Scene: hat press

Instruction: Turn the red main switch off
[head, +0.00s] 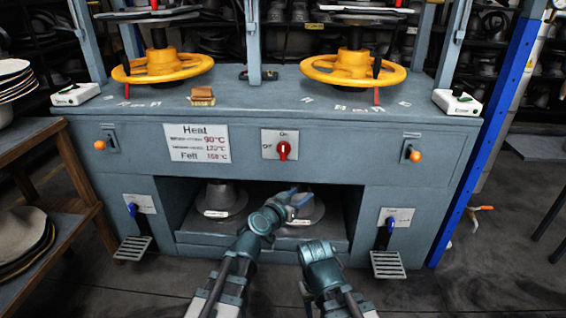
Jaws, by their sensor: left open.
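The red main switch (284,150) is a small rotary knob on a pale plate in the middle of the press's grey front panel. Its handle looks upright, in line with the "On" label above it; the "Off" label is at the left. My left gripper (299,197) is below the switch, in front of the open compartment, apart from the switch. Its jaws are open and look empty, though they show small. My right arm ends low in the picture, right of the left arm, and its gripper fingers do not show.
The grey press (350,140) has orange-knobbed levers at both sides and yellow handwheels (162,67) on top. A pedal (388,264) stands at each side. A wooden shelf (40,150) is at the left.

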